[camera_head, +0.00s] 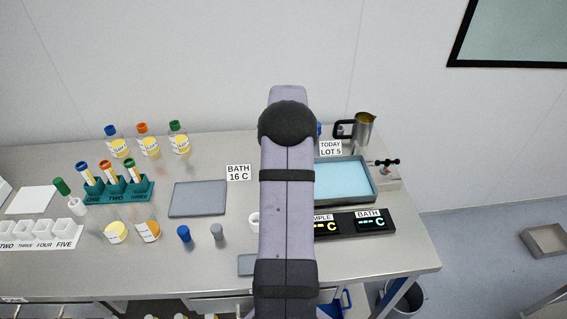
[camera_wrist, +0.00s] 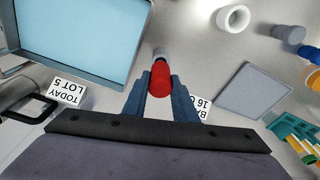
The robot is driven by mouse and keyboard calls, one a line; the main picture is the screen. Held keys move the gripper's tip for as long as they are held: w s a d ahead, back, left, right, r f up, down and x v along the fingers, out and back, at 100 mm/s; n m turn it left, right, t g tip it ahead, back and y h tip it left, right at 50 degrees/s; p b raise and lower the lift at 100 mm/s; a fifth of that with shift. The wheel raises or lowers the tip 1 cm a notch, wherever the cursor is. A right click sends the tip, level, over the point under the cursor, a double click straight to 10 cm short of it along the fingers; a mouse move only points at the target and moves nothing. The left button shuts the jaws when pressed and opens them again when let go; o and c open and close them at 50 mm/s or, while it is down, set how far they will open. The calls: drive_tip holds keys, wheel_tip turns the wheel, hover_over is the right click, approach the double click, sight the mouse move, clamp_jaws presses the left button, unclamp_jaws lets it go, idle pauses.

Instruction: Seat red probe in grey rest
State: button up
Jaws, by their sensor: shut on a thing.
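The red probe (camera_wrist: 160,78) is between the two blue-grey fingers of my gripper (camera_wrist: 159,96) in the wrist view, which are shut on it. A small pale grey piece (camera_wrist: 159,52) shows just past the probe's far end; I cannot tell whether it is the probe's tip or part of a rest. In the head view my arm hides the gripper and probe. A short grey cylinder (camera_head: 216,232) stands on the bench left of my arm and also shows in the wrist view (camera_wrist: 288,34); I cannot tell whether it is the grey rest.
The blue water bath (camera_head: 343,181) and the two-display box (camera_head: 362,222) are right of my arm. A white ring (camera_head: 253,219), a blue cylinder (camera_head: 184,234), a grey plate (camera_head: 198,199) and a teal rack (camera_head: 140,190) are left. A jug (camera_head: 364,130) stands behind.

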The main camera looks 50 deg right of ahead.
drive_tip(key=shift+f+b, duration=0.5)
drive_tip(key=shift+f, duration=0.5)
drive_tip(key=o, duration=1.1)
drive_tip(key=shift+o, duration=0.2)
drive_tip(key=shift+r, duration=0.15)
drive_tip(key=shift+s+a+r+b, duration=0.15)
drive_tip(key=shift+r+b, duration=0.55)
drive_tip(key=shift+r, duration=1.1)
drive_tip(key=shift+s+a+r+b, duration=0.2)
drive_tip(key=shift+r+b, duration=0.5)
drive_tip(key=shift+r, duration=1.05)
drive_tip(key=shift+d, duration=0.1)
